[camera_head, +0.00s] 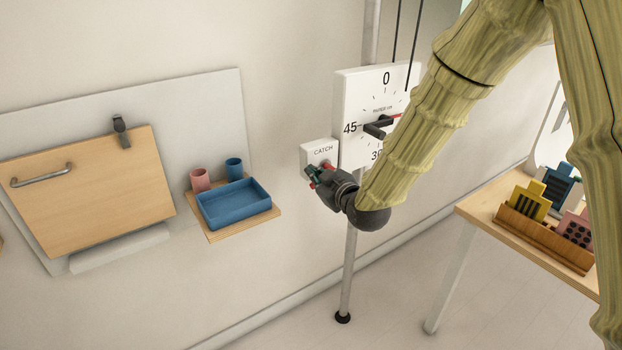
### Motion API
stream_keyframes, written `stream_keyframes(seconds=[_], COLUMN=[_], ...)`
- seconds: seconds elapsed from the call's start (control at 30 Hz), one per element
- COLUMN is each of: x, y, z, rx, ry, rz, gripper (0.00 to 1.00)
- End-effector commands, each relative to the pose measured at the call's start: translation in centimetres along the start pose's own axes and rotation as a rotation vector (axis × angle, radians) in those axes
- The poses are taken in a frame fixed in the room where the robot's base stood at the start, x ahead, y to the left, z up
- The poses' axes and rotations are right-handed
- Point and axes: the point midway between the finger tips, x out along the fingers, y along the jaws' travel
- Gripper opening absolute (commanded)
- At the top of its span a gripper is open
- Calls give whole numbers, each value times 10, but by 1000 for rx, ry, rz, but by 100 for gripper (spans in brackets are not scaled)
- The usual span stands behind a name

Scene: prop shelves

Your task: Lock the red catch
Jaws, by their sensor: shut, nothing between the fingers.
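A white box labelled CATCH (320,151) is mounted by the metal pole, at the lower left of the dial panel. Small red parts show at its lower front, right by my fingertips; I cannot tell how much of this is the red catch and how it is turned. My gripper (312,173) is shut and empty, with its tips at the lower front of the box. I cannot tell whether they touch the catch. The gripper hides much of the catch area.
A white dial panel (357,95) with a dark pointer knob (378,127) is close above my wrist. A small shelf with a blue tray (233,205) and two cups is at left, beside a wooden flap (85,190). A table (480,215) with a wooden rack stands at right.

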Motion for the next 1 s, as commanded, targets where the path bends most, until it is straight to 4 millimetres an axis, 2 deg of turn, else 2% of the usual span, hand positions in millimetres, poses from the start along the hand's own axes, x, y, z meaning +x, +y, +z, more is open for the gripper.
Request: stream_keyframes(seconds=[0.17, 0.4, 0.47, 0.8, 1.0], x=[-2, -9, -19, -74, -97], y=[1, 6, 3, 2, 4], z=[-8, -45, -36, -38, -38], rx=[-1, -3, -1, -1, 0], ry=[1, 1, -2, 1, 0], rz=[-1, 2, 3, -1, 1], gripper=[0, 0, 0, 0, 0])
